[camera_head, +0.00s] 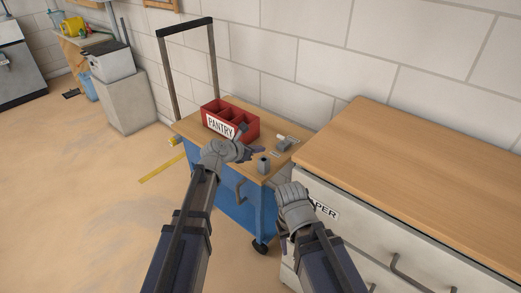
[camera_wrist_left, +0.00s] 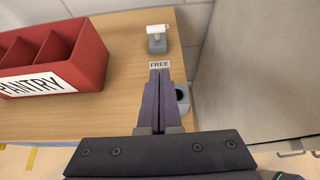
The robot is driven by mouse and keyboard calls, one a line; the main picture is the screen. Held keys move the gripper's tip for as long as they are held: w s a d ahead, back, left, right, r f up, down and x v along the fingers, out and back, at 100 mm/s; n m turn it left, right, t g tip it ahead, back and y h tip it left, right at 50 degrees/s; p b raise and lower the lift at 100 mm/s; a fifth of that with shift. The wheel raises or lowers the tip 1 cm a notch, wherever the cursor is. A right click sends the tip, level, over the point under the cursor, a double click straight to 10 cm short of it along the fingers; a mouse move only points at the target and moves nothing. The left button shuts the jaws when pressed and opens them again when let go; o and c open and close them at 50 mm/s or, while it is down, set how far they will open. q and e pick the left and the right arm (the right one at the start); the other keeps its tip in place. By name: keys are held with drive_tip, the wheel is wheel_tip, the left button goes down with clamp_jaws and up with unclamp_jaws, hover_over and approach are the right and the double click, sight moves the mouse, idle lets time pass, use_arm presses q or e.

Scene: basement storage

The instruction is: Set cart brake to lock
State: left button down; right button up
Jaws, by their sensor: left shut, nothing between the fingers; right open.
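The blue cart (camera_head: 238,206) has a wooden top. On it a small grey brake lever with a whitish handle (camera_head: 285,142) stands near the far right edge. In the left wrist view the lever (camera_wrist_left: 157,42) has its handle crosswise, its end toward the right. A label reading FREE (camera_wrist_left: 160,65) lies between the lever and my fingertips. My left gripper (camera_head: 256,153) is shut and empty above the cart top, short of the lever; its purple fingers (camera_wrist_left: 159,78) point at the label. My right gripper (camera_head: 285,242) is open, low between cart and cabinet; its fingers are mostly hidden.
A red PANTRY box (camera_head: 240,121) stands left of the lever. A small grey holder (camera_head: 263,164) stands on the cart's near corner, close to my left fingers. A wooden-topped drawer cabinet (camera_head: 420,165) stands close on the right. The wall is behind.

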use_arm(q)
drive_tip(key=b+x, duration=0.3)
drive_tip(key=x, duration=0.4)
drive_tip(key=shift+w+d+f, duration=0.1)
drive_tip(key=shift+w+f, duration=0.1)
drive_tip(key=shift+f, duration=0.1)
drive_tip(key=shift+w+d+r+p, duration=0.45)
drive_tip(key=shift+w+d+r, duration=0.2)
drive_tip(key=shift+w, duration=0.25)
drive_tip(key=shift+w+d+r, duration=0.1)
drive_tip(key=shift+w+d, duration=0.35)
drive_tip(key=shift+w, duration=0.1)
